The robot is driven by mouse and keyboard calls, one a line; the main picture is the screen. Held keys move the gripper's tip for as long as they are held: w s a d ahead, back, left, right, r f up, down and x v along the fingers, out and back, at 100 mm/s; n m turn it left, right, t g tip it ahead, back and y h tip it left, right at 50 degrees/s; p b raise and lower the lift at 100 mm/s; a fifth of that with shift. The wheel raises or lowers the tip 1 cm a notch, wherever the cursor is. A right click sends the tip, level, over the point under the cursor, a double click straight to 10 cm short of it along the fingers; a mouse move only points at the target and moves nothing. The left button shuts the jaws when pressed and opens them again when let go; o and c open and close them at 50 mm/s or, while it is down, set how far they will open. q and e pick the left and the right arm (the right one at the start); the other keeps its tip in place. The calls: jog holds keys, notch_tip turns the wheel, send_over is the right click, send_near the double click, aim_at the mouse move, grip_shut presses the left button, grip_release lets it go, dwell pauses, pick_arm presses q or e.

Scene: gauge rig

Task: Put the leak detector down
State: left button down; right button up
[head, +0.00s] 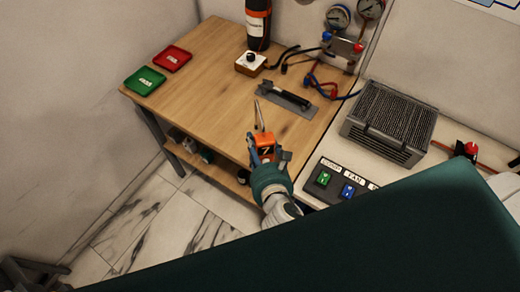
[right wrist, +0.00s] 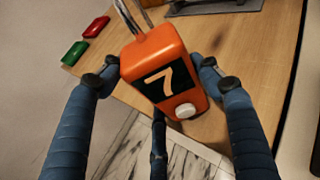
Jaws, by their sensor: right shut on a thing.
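The leak detector is an orange box with a dark face, a 7 and a white knob, and thin metal prongs at its far end. It is at the bench's front edge in the head view (head: 264,140) and fills the middle of the right wrist view (right wrist: 160,50). My right gripper (head: 266,158) is shut on it, with blue fingers on both sides in the right wrist view (right wrist: 158,75). I cannot tell whether it touches the wooden bench (head: 205,85) or hangs just above it. My left gripper is not in view.
A red tray (head: 173,58) and a green tray (head: 145,80) lie at the bench's left. A dark cylinder (head: 258,25), a white box with a knob (head: 250,64), a grey holder (head: 288,101) and hoses (head: 320,84) occupy the back and right. The bench's middle-left is clear.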

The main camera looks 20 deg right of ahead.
jog(key=shift+f, duration=0.15)
jog(key=shift+f, duration=0.1)
jog(key=o, duration=1.5)
